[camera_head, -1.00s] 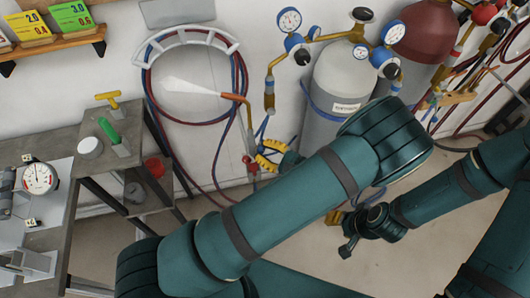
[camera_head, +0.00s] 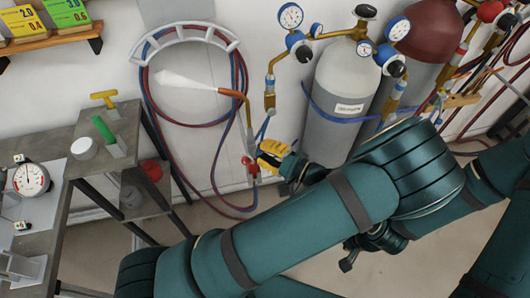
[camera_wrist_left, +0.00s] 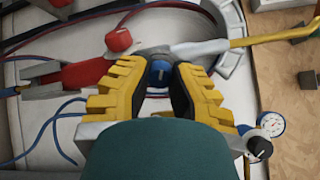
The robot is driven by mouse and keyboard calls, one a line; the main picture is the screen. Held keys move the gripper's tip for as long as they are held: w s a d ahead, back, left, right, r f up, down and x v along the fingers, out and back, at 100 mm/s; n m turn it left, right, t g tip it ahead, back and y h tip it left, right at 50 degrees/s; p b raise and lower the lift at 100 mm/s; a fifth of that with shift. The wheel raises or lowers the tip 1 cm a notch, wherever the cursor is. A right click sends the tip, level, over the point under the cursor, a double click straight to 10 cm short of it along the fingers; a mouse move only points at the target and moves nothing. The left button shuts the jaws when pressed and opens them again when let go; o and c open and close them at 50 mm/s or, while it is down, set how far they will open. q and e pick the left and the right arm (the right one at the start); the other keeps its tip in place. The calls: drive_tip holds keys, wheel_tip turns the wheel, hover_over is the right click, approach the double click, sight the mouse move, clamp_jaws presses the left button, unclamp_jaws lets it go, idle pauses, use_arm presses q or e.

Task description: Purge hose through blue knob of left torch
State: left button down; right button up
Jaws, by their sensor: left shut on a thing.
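The left torch (camera_head: 246,128) hangs against the wall, with a copper neck and a pale white cone like a flame at its tip. Its red knob (camera_head: 251,166) shows low on the handle, and also in the left wrist view (camera_wrist_left: 119,39). My left gripper (camera_head: 266,160) has yellow fingers and is at the torch's lower handle. In the left wrist view its fingertips (camera_wrist_left: 160,72) are closed on the blue knob (camera_wrist_left: 160,68), whose top shows between them. My right gripper (camera_head: 358,252) is partly hidden behind my left arm; its fingers are unclear.
Red and blue hoses (camera_head: 148,100) loop over a white wall hanger (camera_head: 187,30). A grey cylinder (camera_head: 340,100) with gauges and a dark red cylinder (camera_head: 425,45) stand at right. A bench (camera_head: 75,135) with a pressure gauge (camera_head: 31,179) is at left.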

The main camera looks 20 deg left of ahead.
idle(0.5)
use_arm(q)
drive_tip(key=c, duration=0.7)
unclamp_jaws()
drive_tip(key=shift+c, duration=0.2)
drive_tip(key=shift+d, duration=0.1)
drive_tip(key=v, duration=0.7)
drive_tip(key=shift+d, duration=0.2)
